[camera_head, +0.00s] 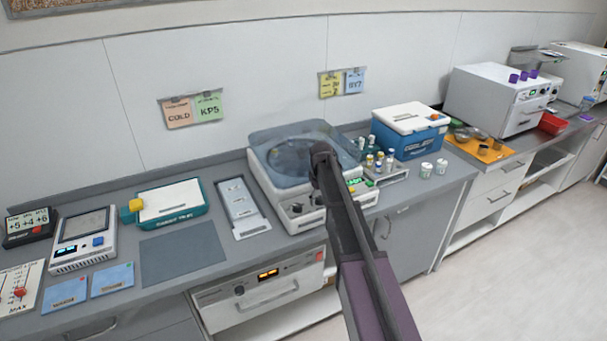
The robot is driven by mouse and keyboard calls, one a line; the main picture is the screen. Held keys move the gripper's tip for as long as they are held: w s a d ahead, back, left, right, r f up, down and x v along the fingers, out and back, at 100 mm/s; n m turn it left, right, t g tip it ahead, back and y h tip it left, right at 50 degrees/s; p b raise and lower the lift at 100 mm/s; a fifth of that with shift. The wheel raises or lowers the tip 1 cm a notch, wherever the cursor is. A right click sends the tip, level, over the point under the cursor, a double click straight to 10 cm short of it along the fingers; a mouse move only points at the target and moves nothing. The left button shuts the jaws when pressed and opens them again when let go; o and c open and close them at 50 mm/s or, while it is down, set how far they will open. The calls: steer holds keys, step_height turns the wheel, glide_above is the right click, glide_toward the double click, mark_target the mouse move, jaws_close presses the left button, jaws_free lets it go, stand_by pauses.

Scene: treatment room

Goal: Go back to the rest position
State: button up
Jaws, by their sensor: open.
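My arm (367,267) reaches up from the bottom edge, right of the middle, in the head view. Its dark, rounded far end stands in front of the centrifuge (304,222), which has a translucent blue lid. I cannot tell whether it touches the centrifuge. No gripper fingers show, and nothing held is visible. The arm hides part of the centrifuge's right side and of the cabinet below it.
The grey counter (85,198) holds a teal-edged box (172,203), a tray (243,207), a blue cooler (408,131) and a rack of vials (383,172). Two white-capped jars (426,170) stand near its right end. Open floor (530,265) lies at right.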

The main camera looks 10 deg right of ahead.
steer(key=shift+s+r+p, duration=0.55)
steer(key=shift+r+p, duration=0.15)
steer(key=shift+p, duration=0.05)
steer(key=s+a+f+m+b, duration=0.1)
steer(key=s+m, duration=0.5)
steer(key=s, duration=2.1)
steer(key=shift+s+a+f+m, duration=0.2)
steer(key=shift+s+a+m, duration=0.1)
steer(key=shift+s+a, duration=0.1)
